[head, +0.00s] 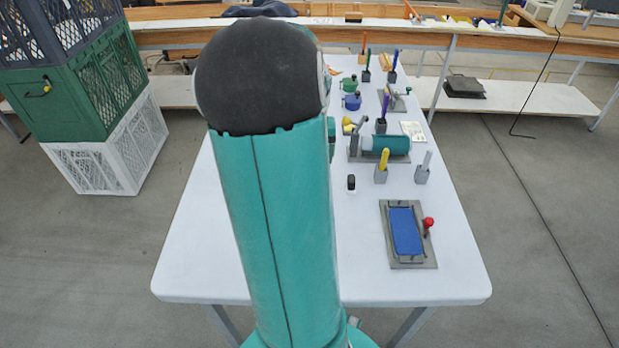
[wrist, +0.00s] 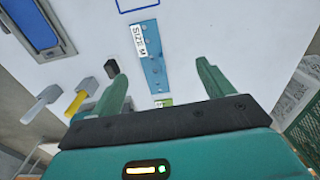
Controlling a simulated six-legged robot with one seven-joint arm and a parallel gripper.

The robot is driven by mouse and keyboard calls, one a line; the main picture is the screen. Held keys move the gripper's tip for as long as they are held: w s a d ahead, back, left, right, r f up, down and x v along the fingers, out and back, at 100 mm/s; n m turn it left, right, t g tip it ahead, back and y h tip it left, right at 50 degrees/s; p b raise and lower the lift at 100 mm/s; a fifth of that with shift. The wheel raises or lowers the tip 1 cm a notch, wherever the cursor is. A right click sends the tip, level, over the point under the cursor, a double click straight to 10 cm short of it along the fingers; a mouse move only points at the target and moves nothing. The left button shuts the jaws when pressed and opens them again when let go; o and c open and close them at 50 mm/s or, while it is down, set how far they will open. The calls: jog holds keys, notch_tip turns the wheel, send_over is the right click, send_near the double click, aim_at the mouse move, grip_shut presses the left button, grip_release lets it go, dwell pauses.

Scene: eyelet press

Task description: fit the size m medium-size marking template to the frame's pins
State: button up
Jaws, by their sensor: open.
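The size M template, a blue strip (wrist: 154,70) with a white "SIZE M" label, lies flat on the white table in the wrist view. My gripper (wrist: 162,78) is open above it, with one green finger on each side of the strip and no visible contact. My arm hides the strip and the gripper in the head view. A grey frame (head: 413,264) with a blue panel and a red knob lies at the table's near right; part of it shows at upper left in the wrist view (wrist: 62,38). I cannot make out its pins clearly.
A small black bottle (head: 351,184) stands left of the frame, close to one finger in the wrist view (wrist: 111,68). Grey holders with yellow (head: 383,160) and pale (head: 426,160) handles stand behind the frame. A green-labelled piece (wrist: 163,103) lies beyond the strip. A blue-outlined rectangle (wrist: 137,8) marks the table.

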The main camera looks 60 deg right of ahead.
jog(key=f, duration=0.3)
jog(key=s+d+f, duration=0.1)
jog(key=f, duration=0.5)
jog(key=shift+s+d+f, duration=0.2)
jog(key=shift+s+d, duration=0.1)
jog(key=shift+s, duration=0.1)
jog(key=shift+s+a+f, duration=0.1)
jog(key=shift+s+f, duration=0.05)
jog(key=shift+f, duration=1.2)
jog(key=shift+s+a+f, duration=0.1)
jog(key=shift+s+f, duration=0.05)
jog(key=shift+f, duration=1.2)
jog(key=c, duration=1.1)
